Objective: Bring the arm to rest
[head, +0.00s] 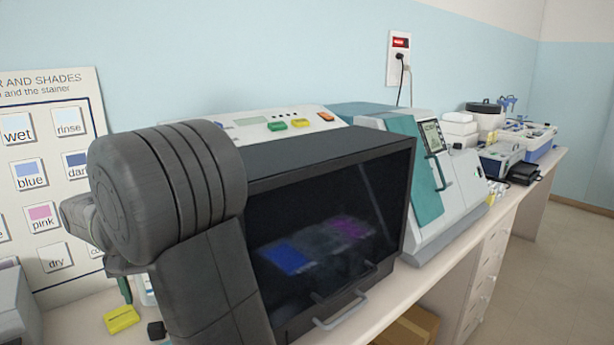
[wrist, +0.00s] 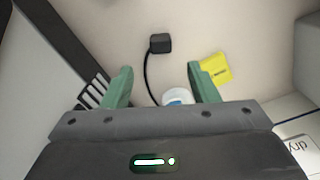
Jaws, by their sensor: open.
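My gripper (wrist: 158,88) shows in the wrist view with its two green fingers spread apart and nothing between the tips. It hangs over the bench top. In the head view my dark grey arm fills the left foreground, and one green finger (head: 125,290) shows below it at the left.
A dark-windowed stainer (head: 330,240) stands right beside my arm. A label board (head: 50,180) stands behind. Other instruments line the bench rightward.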

